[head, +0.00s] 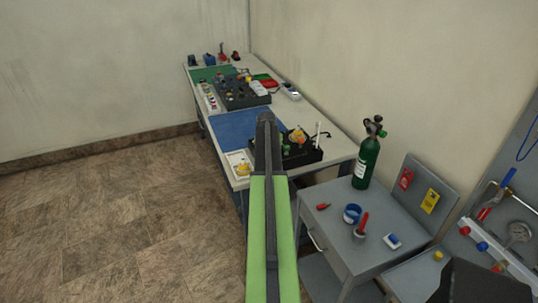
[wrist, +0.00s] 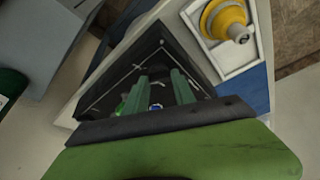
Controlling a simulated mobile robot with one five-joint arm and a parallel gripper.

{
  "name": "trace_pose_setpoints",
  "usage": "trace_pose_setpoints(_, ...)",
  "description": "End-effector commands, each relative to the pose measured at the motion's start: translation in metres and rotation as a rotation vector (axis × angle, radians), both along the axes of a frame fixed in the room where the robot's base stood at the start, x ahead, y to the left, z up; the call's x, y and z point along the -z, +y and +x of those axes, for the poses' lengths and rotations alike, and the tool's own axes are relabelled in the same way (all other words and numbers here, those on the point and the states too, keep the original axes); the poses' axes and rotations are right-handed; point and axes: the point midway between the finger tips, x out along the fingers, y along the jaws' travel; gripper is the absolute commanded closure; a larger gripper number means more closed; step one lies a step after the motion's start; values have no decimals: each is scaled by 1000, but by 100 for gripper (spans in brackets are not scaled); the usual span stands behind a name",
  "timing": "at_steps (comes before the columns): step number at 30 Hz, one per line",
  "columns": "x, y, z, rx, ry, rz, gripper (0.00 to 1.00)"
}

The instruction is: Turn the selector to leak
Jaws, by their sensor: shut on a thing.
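The black oxygen trainer box (head: 305,156) stands at the near end of the long table. Its dark top panel with white lines (wrist: 118,78) fills the middle of the wrist view. My gripper (wrist: 160,76) reaches down to this panel, its two green fingers close together. It is shut on a small dark thing at the panel, which I take to be the selector; the fingers mostly hide it, and its pointer and labels cannot be read. A small blue part and a green part show beside the fingers. In the head view my arm hides the gripper's tips.
A white tray (head: 232,157) with a yellow part lies left of the box; it also shows in the wrist view (wrist: 256,62). A blue mat (head: 238,130) lies behind. A green oxygen cylinder (head: 366,163) stands on the grey cabinet at right.

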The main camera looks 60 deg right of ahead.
Motion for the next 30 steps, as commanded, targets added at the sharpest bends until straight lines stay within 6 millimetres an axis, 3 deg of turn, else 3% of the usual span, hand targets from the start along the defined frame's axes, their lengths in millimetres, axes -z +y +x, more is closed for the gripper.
trace_pose_setpoints(15, 0, 3, 7, 415, -1, 6, 100)
trace_pose_setpoints(30, 1, 4, 8, 559, -2, 8, 100)
